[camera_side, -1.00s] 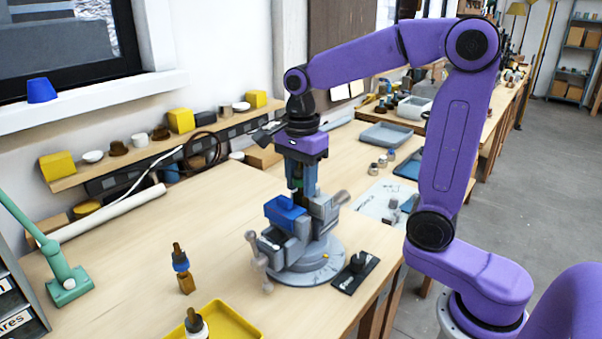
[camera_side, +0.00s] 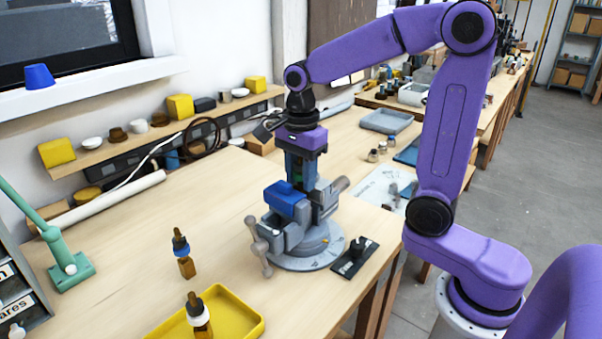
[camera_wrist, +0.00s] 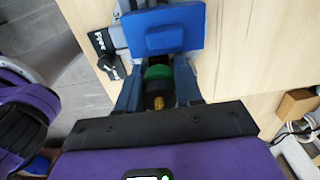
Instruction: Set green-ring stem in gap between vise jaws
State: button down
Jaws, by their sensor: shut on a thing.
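The green-ring stem shows in the wrist view as a dark piece with a green band (camera_wrist: 158,73) and a brassy end. My gripper (camera_side: 301,182) is shut on it, with a finger on each side. In the side view the gripper points straight down at the vise (camera_side: 290,232), just behind its blue jaw block (camera_side: 286,201). The blue block also shows in the wrist view (camera_wrist: 165,27), just beyond the stem. The stem's lower end is hidden, so I cannot tell how deep it sits between the jaws.
A dark plate with a knob (camera_side: 355,257) lies right of the vise's round base. Left stand a blue-collared bottle (camera_side: 183,254) and a yellow tray (camera_side: 250,325) with another bottle. A grey tray (camera_side: 386,120) lies behind.

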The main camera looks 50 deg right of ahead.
jog(key=shift+f, duration=0.25)
jog(key=c, duration=0.7)
grip_release()
jog(key=shift+o, duration=0.2)
jog(key=shift+s, duration=0.1)
notch_tip(320, 180, up, 18)
jog(key=shift+f, duration=0.1)
jog(key=s+a+f+n, duration=0.1)
jog(key=s+f+n, duration=2)
jog(key=n, duration=0.9)
jog(key=shift+s+a+f+n, duration=0.15)
jog(key=shift+s+f+n, duration=0.15)
jog(key=shift+s, duration=0.2)
